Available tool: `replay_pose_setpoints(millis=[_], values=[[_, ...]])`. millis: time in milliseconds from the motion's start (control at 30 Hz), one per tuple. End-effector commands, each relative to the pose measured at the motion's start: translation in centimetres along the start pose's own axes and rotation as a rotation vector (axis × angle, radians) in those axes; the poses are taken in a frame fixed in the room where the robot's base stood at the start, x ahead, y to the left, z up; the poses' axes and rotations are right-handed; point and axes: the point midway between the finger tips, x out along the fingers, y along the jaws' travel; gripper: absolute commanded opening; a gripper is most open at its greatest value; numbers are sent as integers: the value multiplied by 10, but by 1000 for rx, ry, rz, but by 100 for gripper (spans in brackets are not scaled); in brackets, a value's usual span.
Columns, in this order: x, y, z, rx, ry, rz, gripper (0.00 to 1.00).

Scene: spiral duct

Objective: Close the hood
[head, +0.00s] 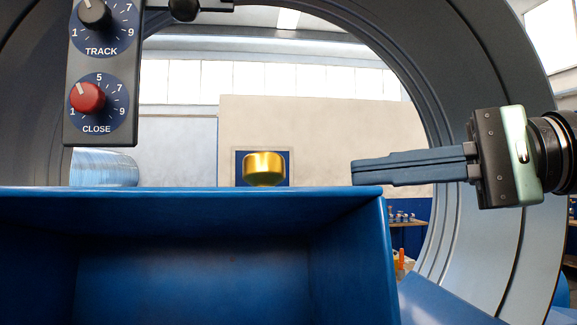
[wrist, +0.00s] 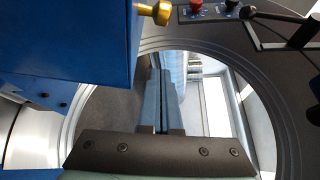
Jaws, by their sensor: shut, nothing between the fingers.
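The blue hood (head: 195,270) fills the lower part of the head view, with its hollow inner side facing me. A gold knob (head: 265,170) shows just above its far top edge. My gripper (head: 354,172) comes in from the right, its shut fingers pointing left just above the hood's right top corner. I cannot tell whether they touch it. In the wrist view, the hood (wrist: 70,45) is at the upper left, with the gold knob (wrist: 154,12) sticking out to the right.
A large dark ring (head: 480,60) arches around the scene. A grey control panel (head: 100,125) with TRACK and red CLOSE dials hangs at upper left. A shiny spiral duct (head: 105,168) lies behind on the left.

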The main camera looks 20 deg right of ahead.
Motion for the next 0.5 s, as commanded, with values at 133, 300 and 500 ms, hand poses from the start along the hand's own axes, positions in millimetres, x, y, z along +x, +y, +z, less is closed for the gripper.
replay_pose_setpoints(millis=[133,300,500], values=[[30,-2,1,1,-4,4,0],[68,-3,2,1,-3,3,0],[80,-2,14,-2,2,0,0]])
